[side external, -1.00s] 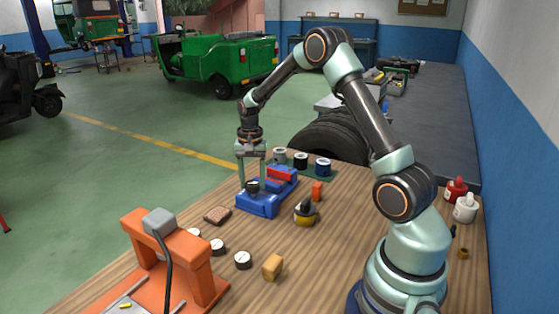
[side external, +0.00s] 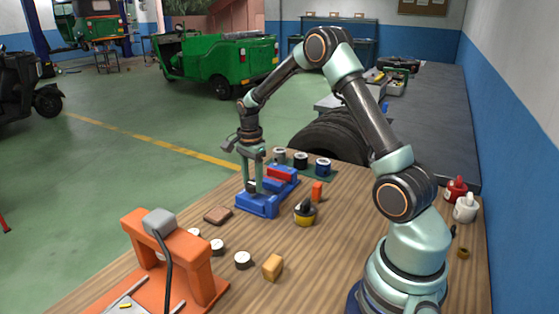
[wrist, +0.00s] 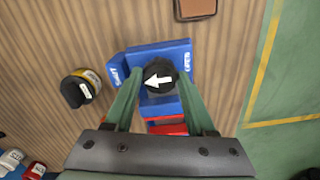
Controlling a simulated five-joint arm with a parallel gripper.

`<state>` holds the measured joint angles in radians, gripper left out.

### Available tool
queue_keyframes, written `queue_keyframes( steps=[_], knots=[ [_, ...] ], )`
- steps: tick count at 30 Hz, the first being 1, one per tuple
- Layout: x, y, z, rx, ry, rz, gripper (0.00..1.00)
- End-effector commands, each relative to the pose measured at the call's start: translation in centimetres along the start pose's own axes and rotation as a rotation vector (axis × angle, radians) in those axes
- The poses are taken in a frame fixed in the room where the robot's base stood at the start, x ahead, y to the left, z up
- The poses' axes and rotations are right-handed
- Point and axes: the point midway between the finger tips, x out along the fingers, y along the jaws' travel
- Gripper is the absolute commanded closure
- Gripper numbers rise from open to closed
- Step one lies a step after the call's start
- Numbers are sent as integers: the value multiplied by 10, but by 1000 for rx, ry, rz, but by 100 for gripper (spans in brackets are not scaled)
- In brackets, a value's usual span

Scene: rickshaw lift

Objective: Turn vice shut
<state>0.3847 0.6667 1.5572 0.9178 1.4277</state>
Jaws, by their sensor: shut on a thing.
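The blue vice (side external: 258,206) stands on the wooden bench, with a red part (side external: 281,174) at its far end. In the wrist view the vice (wrist: 160,52) carries a round black knob (wrist: 158,70) with a white arrow. The arrow points left, toward the label that appears to read SHUT; the label at the right appears to read OPEN. My gripper (wrist: 159,82) is shut on the knob, one finger on each side. It also shows from the side, reaching straight down over the vice (side external: 255,186). Part of the red piece (wrist: 167,126) shows between the fingers.
A yellow pot with a black top (side external: 305,213) and a small red block (side external: 317,191) stand right of the vice. A brown pad (side external: 217,215) lies to its left. Several jars stand on a green mat behind. An orange press (side external: 185,260) stands at the front left.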

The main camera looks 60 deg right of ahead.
Motion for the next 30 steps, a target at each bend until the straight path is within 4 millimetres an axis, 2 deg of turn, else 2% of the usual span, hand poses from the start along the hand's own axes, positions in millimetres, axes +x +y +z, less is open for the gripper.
queue_keyframes(
  steps=[17,18,20,21,30],
  knots=[
    [-3,0,-1,39,0,-1,100],
    [-3,0,-1,39,0,-1,41],
    [-2,0,-1,38,0,-1,18],
    [-2,0,-1,38,0,-1,15],
    [-2,0,0,36,0,0,15]
  ],
)
